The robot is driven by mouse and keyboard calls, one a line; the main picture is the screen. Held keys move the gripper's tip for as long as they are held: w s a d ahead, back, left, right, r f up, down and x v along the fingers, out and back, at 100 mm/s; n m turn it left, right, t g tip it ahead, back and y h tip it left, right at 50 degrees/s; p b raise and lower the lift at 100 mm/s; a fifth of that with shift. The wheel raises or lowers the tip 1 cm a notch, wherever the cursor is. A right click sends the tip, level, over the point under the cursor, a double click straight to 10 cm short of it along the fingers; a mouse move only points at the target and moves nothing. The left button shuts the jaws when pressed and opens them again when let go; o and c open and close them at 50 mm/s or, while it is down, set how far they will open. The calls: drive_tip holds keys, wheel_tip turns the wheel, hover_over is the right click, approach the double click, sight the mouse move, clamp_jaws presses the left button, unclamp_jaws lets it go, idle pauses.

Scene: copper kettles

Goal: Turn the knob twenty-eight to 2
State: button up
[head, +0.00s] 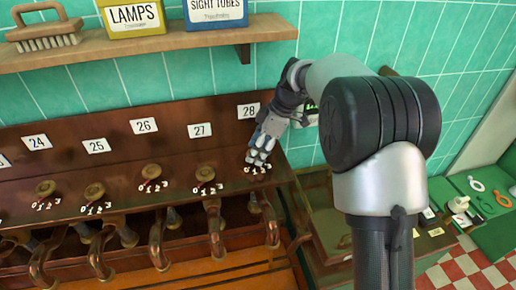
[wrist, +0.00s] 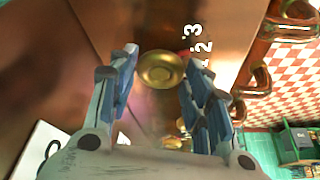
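The label 28 (head: 248,111) is at the right end of a brown panel. My gripper (head: 259,156) reaches down in front of the panel under that label and hides the knob there in the head view. In the wrist view, a round brass knob (wrist: 160,70) lies between the two blue-padded fingers of my gripper (wrist: 162,60). The fingers are apart, with visible gaps on both sides of the knob. I cannot tell which digit the knob points to.
Similar knobs for 27 (head: 204,174), 26 (head: 151,171) and 25 (head: 94,190) sit to the left. Curved copper pipes (head: 215,228) stand out below the panel. A wooden shelf (head: 150,46) with a brush (head: 45,32) and boxes overhangs above.

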drive_tip(key=o, duration=0.4)
drive_tip(key=shift+r, duration=0.1)
drive_tip(key=v, duration=1.1)
drive_tip(key=shift+d+r, duration=0.25)
drive_tip(key=shift+r, duration=0.1)
